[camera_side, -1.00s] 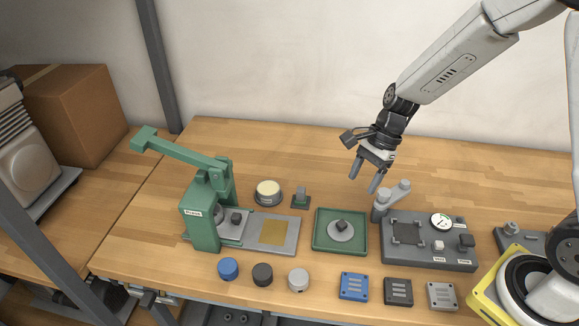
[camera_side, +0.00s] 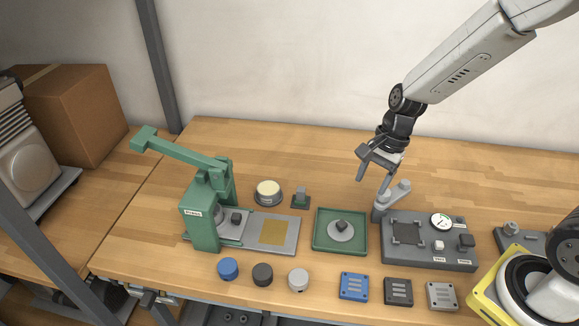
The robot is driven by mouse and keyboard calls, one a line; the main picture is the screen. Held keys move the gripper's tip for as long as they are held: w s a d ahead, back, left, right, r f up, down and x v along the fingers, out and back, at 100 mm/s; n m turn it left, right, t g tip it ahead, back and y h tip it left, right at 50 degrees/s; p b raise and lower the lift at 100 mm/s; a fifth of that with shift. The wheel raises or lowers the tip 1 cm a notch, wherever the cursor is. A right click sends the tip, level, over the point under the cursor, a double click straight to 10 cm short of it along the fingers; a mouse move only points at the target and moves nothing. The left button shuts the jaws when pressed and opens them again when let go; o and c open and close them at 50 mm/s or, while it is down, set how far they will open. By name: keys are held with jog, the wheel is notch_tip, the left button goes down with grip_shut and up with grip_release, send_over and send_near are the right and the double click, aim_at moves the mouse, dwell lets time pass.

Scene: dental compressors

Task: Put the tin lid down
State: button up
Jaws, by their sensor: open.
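A round grey lid (camera_side: 341,232) with a dark square knob lies flat in the green square tray (camera_side: 320,245), and this looks like the tin lid. A round tin (camera_side: 268,197) with a cream top stands on the table behind the press plate. My gripper (camera_side: 372,185) is open and empty. It hangs above and to the right of the tray, near the upright grey post of the gauge unit, and is apart from the lid.
A green press (camera_side: 203,222) with a long lever stands at the left. A grey gauge unit (camera_side: 430,255) is right of the tray. Round caps (camera_side: 262,273) and square blocks (camera_side: 398,291) line the front. A small stand (camera_side: 300,198) is behind. The back of the table is clear.

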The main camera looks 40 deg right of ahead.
jog(key=s+n+t+h, duration=0.1)
jog(key=s+n, duration=0.2)
jog(key=n, duration=0.4)
jog(key=s+d+r+n+t+h, duration=0.1)
jog(key=s+n+h, duration=0.1)
jog(key=n, duration=0.6)
jog(key=shift+s+d+r, duration=0.15)
jog(key=shift+s, duration=0.75)
